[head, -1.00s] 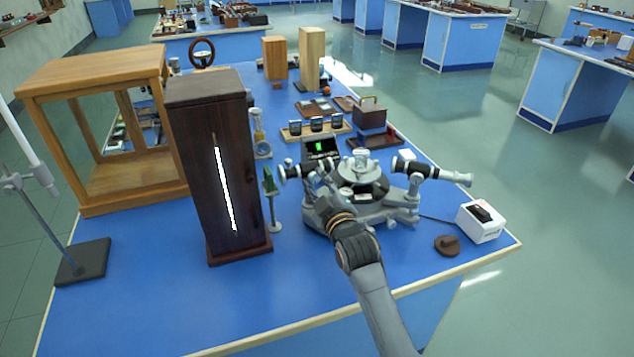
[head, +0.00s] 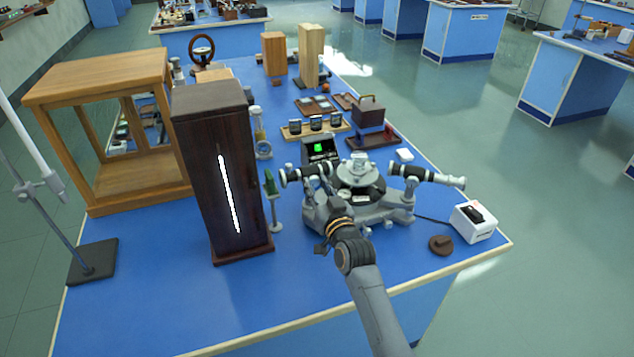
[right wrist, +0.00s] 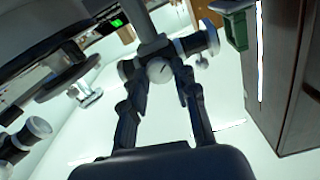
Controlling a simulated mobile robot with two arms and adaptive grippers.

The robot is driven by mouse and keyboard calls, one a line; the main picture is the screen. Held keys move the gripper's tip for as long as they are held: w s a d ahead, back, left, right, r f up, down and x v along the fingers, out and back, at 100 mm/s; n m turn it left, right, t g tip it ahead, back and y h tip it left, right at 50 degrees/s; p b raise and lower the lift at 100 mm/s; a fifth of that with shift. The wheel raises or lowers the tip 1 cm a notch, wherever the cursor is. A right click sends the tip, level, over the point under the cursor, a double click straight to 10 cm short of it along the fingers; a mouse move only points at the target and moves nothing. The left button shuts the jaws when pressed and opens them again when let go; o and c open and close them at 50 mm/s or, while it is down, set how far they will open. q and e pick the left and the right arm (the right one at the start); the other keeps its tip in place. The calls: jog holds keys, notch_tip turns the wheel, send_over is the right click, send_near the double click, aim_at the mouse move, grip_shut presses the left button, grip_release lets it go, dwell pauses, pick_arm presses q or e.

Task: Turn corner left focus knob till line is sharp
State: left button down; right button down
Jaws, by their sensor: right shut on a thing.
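The grey spectrometer (head: 360,205) stands near the front right of the blue bench. Its left tube (head: 300,175) points toward the dark lamp box, and its right tube (head: 428,176) points right. My right gripper (head: 324,186) reaches in from the front, at the left tube. In the right wrist view its two fingers (right wrist: 160,82) close around a small round focus knob (right wrist: 160,70) under the tube. The knob is mostly hidden in the head view. The small dark screen (head: 320,149) behind the tube shows a green block. My left gripper is out of view.
The tall dark lamp box (head: 215,180) with a bright slit stands left of the spectrometer. A thin stand with a green piece (head: 272,200) is between them. A white box (head: 473,221) and a brown disc (head: 441,245) lie right.

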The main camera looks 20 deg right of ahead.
jog(key=m+p, duration=0.1)
jog(key=m, duration=0.2)
jog(key=shift+m, duration=0.3)
jog(key=shift+d+m+p, duration=0.1)
jog(key=shift+m+p, duration=0.25)
jog(key=shift+m, duration=1.15)
jog(key=c, duration=1)
grip_release()
jog(key=shift+s+f, duration=0.1)
jog(key=shift+s, duration=0.15)
jog(key=s, duration=1.1)
jog(key=shift+s+d, duration=0.2)
jog(key=shift+s, duration=0.05)
